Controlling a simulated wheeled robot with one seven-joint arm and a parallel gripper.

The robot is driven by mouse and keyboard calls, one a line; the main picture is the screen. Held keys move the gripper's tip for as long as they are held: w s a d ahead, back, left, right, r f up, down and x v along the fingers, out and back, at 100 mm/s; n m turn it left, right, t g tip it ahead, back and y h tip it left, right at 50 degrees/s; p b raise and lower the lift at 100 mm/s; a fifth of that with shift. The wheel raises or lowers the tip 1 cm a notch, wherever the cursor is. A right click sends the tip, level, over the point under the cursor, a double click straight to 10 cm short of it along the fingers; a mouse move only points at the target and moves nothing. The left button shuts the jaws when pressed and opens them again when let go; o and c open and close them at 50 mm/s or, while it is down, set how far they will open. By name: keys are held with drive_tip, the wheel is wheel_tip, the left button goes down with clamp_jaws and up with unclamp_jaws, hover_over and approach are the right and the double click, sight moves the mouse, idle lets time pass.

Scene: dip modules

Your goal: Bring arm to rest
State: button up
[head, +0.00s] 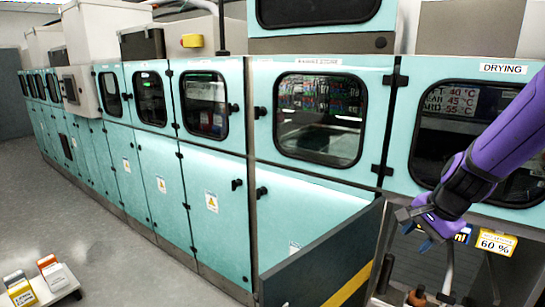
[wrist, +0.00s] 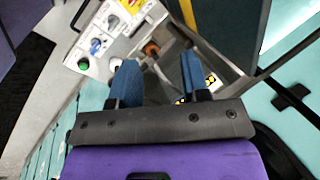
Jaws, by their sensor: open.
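My arm is purple and reaches in from the right edge of the head view. My gripper (head: 424,228) hangs at its end in front of the teal machine, pointing down and to the left. In the wrist view my gripper (wrist: 158,82) shows two blue fingertips set apart with nothing between them. The gripper is open and empty, and I see it touching nothing.
A long row of teal machine cabinets (head: 160,185) runs to the far left. A dark panel with a yellow stripe (head: 325,265) juts out at front. A control panel with knobs (wrist: 105,40) shows below my gripper. A low cart (head: 45,288) stands at lower left; grey floor (head: 110,245) is clear.

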drive_tip(key=s+a+r+n+t+h, duration=0.1)
drive_tip(key=s+a+r+n+h, duration=0.1)
drive_tip(key=s+r+n, duration=1)
drive_tip(key=s+r, duration=0.5)
drive_tip(key=s, duration=0.2)
drive_tip(key=shift+s+r+n+t, duration=0.25)
drive_tip(key=shift+s+n+t, duration=0.05)
drive_tip(key=shift+n+t, duration=0.1)
